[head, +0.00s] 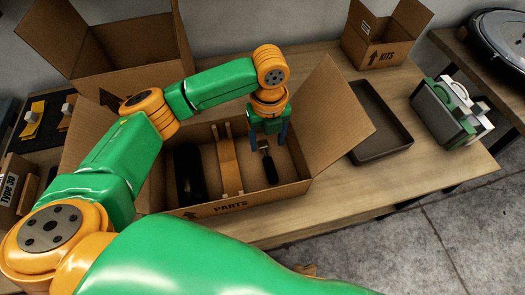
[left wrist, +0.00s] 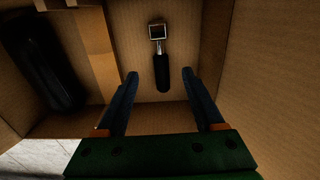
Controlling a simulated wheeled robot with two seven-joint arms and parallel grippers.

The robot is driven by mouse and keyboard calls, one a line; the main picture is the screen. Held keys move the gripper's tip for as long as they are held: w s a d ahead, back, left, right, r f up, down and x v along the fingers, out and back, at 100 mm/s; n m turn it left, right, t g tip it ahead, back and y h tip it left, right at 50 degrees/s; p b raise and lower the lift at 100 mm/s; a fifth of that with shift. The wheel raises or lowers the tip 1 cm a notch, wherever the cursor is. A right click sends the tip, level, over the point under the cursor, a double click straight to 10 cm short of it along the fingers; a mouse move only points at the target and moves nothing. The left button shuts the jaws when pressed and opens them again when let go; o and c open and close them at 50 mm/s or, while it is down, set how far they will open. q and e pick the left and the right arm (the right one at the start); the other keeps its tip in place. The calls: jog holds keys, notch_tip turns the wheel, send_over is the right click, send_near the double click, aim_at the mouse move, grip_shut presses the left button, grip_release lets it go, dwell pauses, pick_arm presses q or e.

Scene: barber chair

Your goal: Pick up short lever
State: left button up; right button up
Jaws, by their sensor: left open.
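The short lever (head: 270,168) lies on the floor of the parts box (head: 232,206), in its right part. It has a black grip and a metal square end. In the left wrist view the lever (left wrist: 161,68) lies beyond the fingertips, between the lines of the two fingers, its square end away from me. My left gripper (head: 268,143) points down into the box above the lever. In the left wrist view the left gripper (left wrist: 160,73) is open and empty, its fingers apart on either side. My right gripper is not in view.
In the same box lie an orange-tan bar (head: 229,165) and a black rounded piece (head: 187,175), left of the lever. The box's right flap (head: 335,110) stands outward. A dark tray (head: 380,125) and a kits box (head: 377,45) are to the right.

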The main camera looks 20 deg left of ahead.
aim_at(268, 159)
pick_arm(q)
jog(key=shift+s+d+f, duration=0.1)
jog(key=shift+s+f, duration=0.1)
jog(key=shift+f, duration=0.4)
notch_tip(268, 159, down, 7)
jog(key=shift+s+d+r, duration=0.1)
jog(key=shift+d+r, duration=0.05)
grip_shut()
